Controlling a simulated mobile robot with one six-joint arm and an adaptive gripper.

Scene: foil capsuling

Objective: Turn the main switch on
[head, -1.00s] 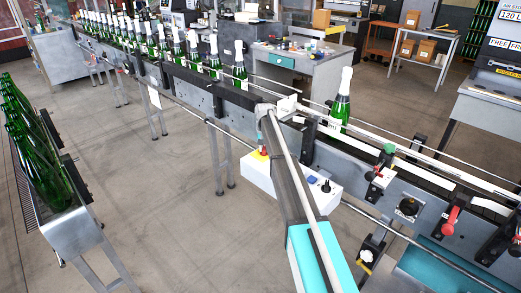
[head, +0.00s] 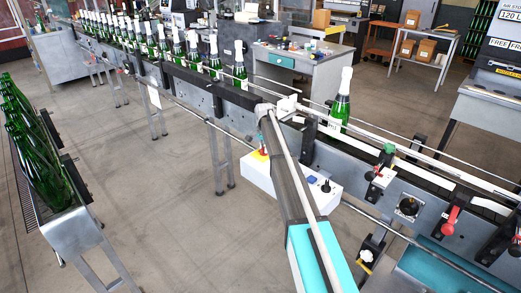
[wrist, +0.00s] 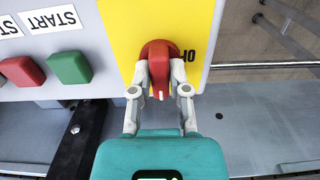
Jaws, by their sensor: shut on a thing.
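The main switch, a red rotary knob (wrist: 160,60) on a yellow plate (wrist: 118,30), is in the middle of the wrist view. A white mark on the knob points toward the bottom of the picture. My gripper (wrist: 160,76) is shut on the knob, with one pale finger on each side. The partly visible black lettering on the plate stands right of the knob. In the head view the knob shows small and red on a white control box (head: 290,183), under the end of my arm, which hides most of the gripper.
In the wrist view, a green button (wrist: 69,67) and a red button (wrist: 22,71) sit left of the plate. A conveyor rail (head: 375,149) with bottles (head: 341,100) runs behind the box. A rack of green bottles (head: 35,150) stands at left, with open floor between.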

